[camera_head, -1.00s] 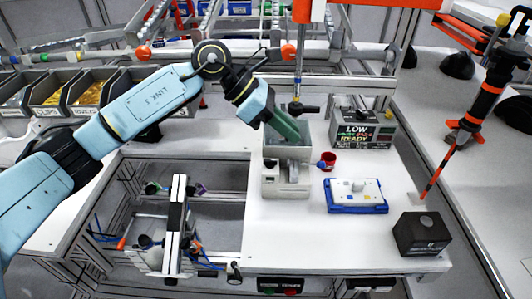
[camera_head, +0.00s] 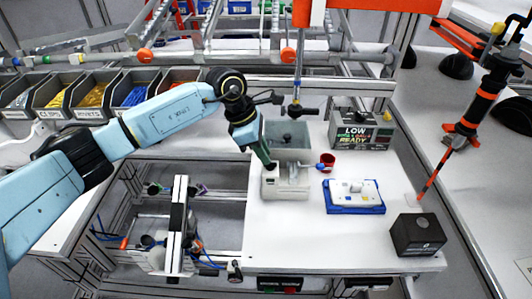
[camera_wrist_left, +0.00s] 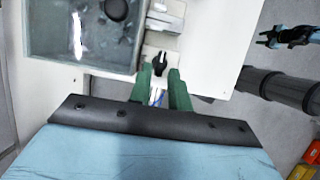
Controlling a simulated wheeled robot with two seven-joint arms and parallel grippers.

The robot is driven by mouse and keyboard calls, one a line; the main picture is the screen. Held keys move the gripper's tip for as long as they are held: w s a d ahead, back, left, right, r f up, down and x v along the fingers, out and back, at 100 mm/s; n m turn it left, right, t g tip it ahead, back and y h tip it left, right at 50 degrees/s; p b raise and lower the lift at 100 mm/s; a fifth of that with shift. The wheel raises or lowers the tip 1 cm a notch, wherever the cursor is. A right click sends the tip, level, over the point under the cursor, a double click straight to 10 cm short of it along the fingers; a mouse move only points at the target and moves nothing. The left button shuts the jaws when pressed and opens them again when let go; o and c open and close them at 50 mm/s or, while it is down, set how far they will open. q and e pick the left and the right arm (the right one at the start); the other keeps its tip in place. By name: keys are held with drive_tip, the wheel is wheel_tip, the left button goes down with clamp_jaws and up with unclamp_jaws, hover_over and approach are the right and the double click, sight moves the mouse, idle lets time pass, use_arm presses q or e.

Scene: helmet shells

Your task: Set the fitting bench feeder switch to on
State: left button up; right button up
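The bench feeder (camera_head: 285,187) is a pale grey box with a clear hopper (camera_head: 290,150) behind it. In the left wrist view a small black switch lever (camera_wrist_left: 160,62) stands on the feeder. My left gripper (camera_head: 270,165) is over the feeder's left front part. In the left wrist view its green fingers (camera_wrist_left: 161,80) are apart, with the lever between or just beyond their tips; contact cannot be told. In the head view the gripper hides the lever. What appears to be my right gripper (camera_wrist_left: 285,38) shows small at the wrist view's upper right, its fingers apart.
A blue-edged tray (camera_head: 355,208), a black box (camera_head: 418,235) and a display unit reading LOW and READY (camera_head: 360,133) share the white bench. Parts bins (camera_head: 95,98) line the left back. The bench front is clear.

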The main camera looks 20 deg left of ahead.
use_arm(q)
drive_tip(key=shift+x, duration=1)
clamp_jaws()
